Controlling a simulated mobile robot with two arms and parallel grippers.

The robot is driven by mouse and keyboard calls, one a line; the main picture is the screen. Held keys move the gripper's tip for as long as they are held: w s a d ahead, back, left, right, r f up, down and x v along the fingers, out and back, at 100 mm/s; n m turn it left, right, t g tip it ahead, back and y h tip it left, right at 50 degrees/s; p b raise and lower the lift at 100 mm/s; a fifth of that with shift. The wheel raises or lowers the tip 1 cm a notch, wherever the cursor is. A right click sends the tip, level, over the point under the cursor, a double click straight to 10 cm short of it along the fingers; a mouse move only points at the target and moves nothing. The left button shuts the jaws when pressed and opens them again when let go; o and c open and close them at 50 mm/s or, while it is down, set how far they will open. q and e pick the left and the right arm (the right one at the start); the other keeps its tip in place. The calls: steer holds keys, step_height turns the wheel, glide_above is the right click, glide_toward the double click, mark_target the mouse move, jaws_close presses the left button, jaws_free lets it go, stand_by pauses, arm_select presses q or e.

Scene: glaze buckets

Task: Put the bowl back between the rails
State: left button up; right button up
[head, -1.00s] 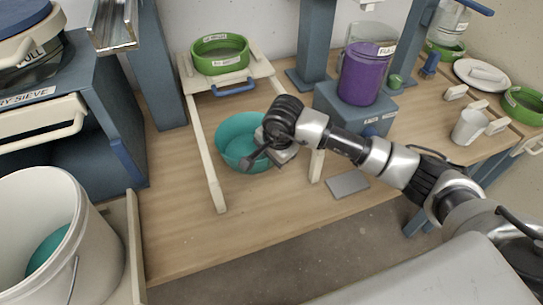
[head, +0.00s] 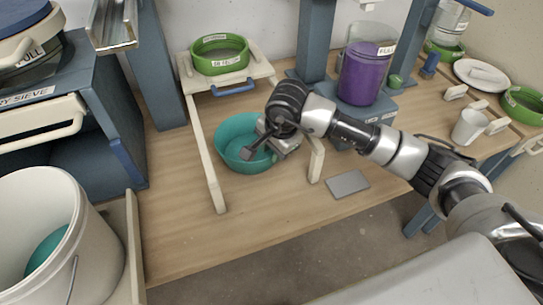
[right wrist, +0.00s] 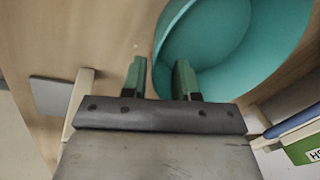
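The teal bowl (head: 236,147) sits on the wooden table between two pale rails, the left rail (head: 207,160) and the right rail (head: 316,163). My right gripper (head: 262,146) is at the bowl's right side and hides part of its rim. In the right wrist view the two green-tipped fingers (right wrist: 160,78) are apart. One finger overlaps the bowl (right wrist: 215,50) and the other is outside its wall, with the rim passing between them in the picture. Contact cannot be told. My left gripper is not in view.
A green sieve (head: 220,67) rests on the pale frame behind the bowl. A purple container (head: 366,75) stands back right. A grey plate (head: 347,184) lies right of the right rail. A white bucket (head: 35,230) stands front left. The table front is clear.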

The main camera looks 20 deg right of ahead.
steer(key=v, duration=0.8)
